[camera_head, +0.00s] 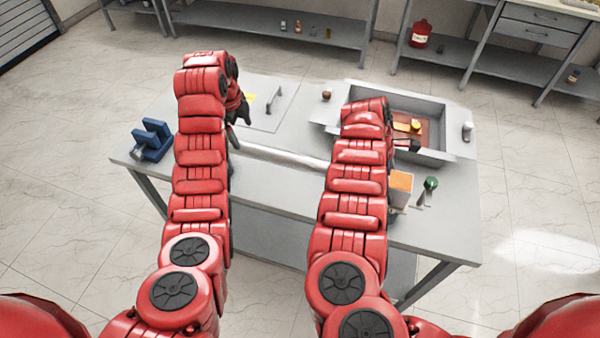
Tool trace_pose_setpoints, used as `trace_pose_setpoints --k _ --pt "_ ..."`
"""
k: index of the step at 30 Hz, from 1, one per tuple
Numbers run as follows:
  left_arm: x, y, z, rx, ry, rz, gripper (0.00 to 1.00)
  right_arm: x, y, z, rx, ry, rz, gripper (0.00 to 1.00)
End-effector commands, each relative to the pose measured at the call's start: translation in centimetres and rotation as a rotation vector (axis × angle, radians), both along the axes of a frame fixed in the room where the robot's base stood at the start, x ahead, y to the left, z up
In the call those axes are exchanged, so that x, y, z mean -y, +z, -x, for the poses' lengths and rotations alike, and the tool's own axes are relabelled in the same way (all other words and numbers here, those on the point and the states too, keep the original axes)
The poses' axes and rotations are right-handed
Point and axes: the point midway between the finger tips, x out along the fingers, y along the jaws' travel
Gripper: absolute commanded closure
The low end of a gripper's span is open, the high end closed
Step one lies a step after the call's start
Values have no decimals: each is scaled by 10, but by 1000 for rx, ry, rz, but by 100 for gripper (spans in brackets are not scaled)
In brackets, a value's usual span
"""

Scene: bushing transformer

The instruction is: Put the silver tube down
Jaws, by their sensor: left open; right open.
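My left gripper (242,110) is a dark shape beside the end of my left arm, over the table's left part; it is open with nothing visibly held. My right gripper (412,146) is open at the front of the grey tray, low near its contents; my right arm hides part of it. A small silver-white cylinder (467,131) stands upright at the tray's right edge, apart from both grippers. I cannot tell if it is the silver tube. A pale strip (285,157) lies along the table between my arms; its nature is unclear.
The grey tray (440,105) holds orange and yellow pieces. A blue fixture (152,140) stands at the table's left end. An orange-topped box (401,182) and a green-topped item (429,186) stand at front right. The table's front left surface (265,185) is clear.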

Motion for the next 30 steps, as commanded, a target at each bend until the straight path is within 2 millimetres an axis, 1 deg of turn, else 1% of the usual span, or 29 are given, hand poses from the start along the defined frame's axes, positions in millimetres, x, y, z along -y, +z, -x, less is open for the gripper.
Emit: trace_pose_setpoints --k 1,6,11,14,24,27,30 --pt "3 3 1 -3 -4 -1 11 0 0 0 0 0 0 0" --pt "1 13 4 -7 -2 -1 11 0 0 0 0 0 0 0" --pt "0 16 6 -9 -1 0 11 -2 4 -1 1 0 -1 0" --pt "0 17 6 -8 -1 1 11 -6 15 -3 3 0 0 0" --pt "0 17 5 -7 -2 1 11 -32 83 -12 5 0 1 0" --pt "0 17 5 -7 -2 1 11 -38 97 -14 4 2 1 0" --pt "0 17 5 -7 -2 1 11 -41 106 -14 0 -1 0 0"
